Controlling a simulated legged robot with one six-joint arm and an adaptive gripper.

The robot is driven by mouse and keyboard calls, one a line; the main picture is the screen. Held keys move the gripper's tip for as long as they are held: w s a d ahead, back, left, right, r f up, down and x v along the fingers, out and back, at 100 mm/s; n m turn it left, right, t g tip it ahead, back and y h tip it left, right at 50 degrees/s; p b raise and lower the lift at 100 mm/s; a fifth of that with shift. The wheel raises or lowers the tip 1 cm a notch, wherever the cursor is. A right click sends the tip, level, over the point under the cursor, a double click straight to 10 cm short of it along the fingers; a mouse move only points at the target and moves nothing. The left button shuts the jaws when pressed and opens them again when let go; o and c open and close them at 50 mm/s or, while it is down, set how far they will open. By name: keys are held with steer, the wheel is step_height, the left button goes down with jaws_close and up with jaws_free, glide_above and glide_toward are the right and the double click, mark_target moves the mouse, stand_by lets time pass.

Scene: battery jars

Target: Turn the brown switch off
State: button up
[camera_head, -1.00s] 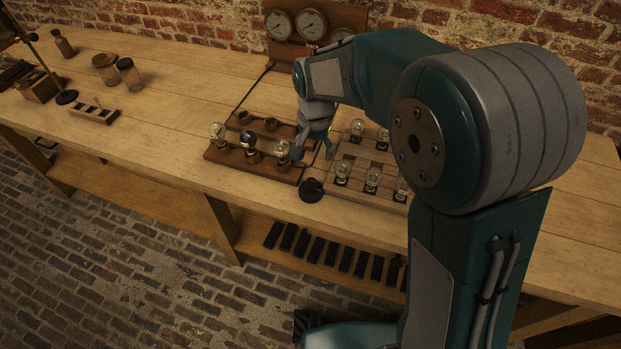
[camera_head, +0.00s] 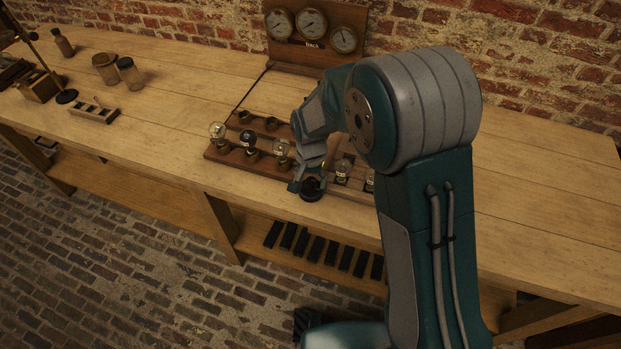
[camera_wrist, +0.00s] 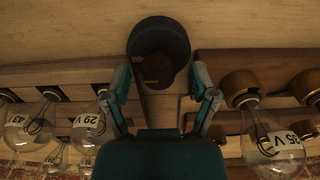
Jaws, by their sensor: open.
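The switch (camera_head: 312,189) is a round dark base near the table's front edge, between the two bulb boards. In the wrist view the switch (camera_wrist: 158,38) shows a black disc with a small brown lever across its near side. My gripper (camera_head: 308,178) is low over the switch in the head view and partly covers it. In the wrist view my gripper (camera_wrist: 163,84) is open and empty, one finger on each side of the lever's lower end. I cannot tell whether a finger touches the switch, or which setting the lever is in.
A wooden board (camera_head: 212,150) with several bulbs (camera_head: 248,143) stands left of my gripper. Another group of bulbs (camera_head: 343,168) stands to the right, partly behind my arm. A panel with three dials (camera_head: 312,22) stands at the back.

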jaws_close()
steer(key=shift+n, duration=0.3)
steer(key=n, duration=1.3)
steer(key=shift+n, duration=2.1)
